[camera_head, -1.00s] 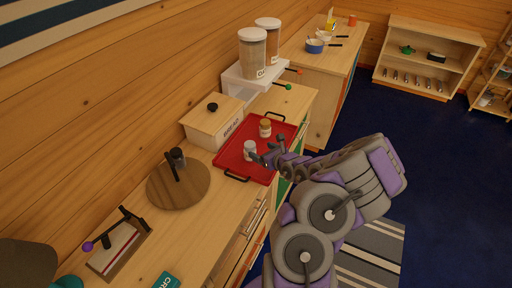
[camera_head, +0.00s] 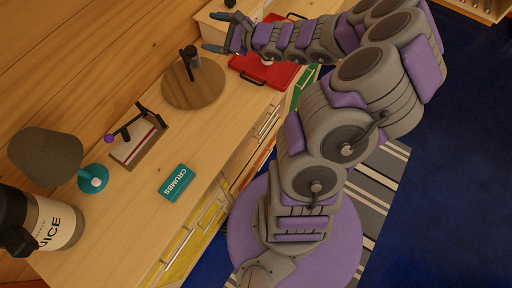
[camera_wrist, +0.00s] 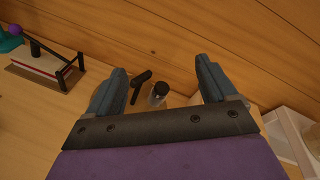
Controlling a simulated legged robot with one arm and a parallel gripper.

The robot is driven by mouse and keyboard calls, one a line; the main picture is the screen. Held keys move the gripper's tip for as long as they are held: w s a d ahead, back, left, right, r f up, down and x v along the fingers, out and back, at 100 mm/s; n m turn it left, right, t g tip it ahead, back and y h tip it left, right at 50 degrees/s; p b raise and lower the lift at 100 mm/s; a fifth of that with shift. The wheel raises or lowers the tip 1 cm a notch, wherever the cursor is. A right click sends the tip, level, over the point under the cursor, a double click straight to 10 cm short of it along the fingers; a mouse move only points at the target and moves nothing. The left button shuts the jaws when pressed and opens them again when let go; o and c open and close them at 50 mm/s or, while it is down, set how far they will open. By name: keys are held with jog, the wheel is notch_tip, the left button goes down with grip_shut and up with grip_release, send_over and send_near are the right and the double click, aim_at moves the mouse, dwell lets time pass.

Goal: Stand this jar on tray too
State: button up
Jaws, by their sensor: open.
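A small glass jar with a dark lid (camera_head: 193,54) stands on the round wooden board (camera_head: 205,92), beside a black handled item (camera_head: 188,73). The jar also shows between my fingers in the wrist view (camera_wrist: 158,93), beyond the fingertips and apart from them. My gripper (camera_head: 212,31) is open and empty, above the counter near the board. The red tray (camera_head: 279,75) lies to the right of the board, partly hidden behind my arm. A jar's pale lid (camera_head: 267,61) shows on it below my arm; the rest of the tray's load is hidden.
A bread box (camera_head: 218,17) stands against the wall behind my gripper.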

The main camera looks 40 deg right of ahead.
jog(key=s+a+r+n+g+y, duration=0.2)
jog(key=s+a+r+n+g, duration=0.15)
jog(key=a, duration=0.45)
jog(key=s+a+r+n+g+y, duration=0.2)
jog(key=a+n, duration=0.3)
jog(key=a, duration=0.2)
jog(key=s+a+n+g, duration=0.5)
jog(key=s+a+n, duration=0.25)
jog(key=s, duration=0.25)
jog(key=s+d+f+n+g+h, duration=0.1)
jog(key=s+f+n+g+h, duration=0.2)
jog(key=s, duration=0.6)
jog(key=s+d+f+n+g+h, duration=0.1)
jog(key=s+d+n+g+h, duration=0.15)
jog(key=s+h, duration=0.45)
jog(key=s+d+n+h, duration=0.1)
jog(key=s+d+n, duration=0.1)
jog(key=s+d, duration=0.4)
jog(key=shift+s+r+t+h, duration=0.3)
jog(key=shift+r+h, duration=0.1)
jog(key=shift+r, duration=0.05)
jog(key=shift+d, duration=0.1)
jog(key=shift+f+b, duration=0.6)
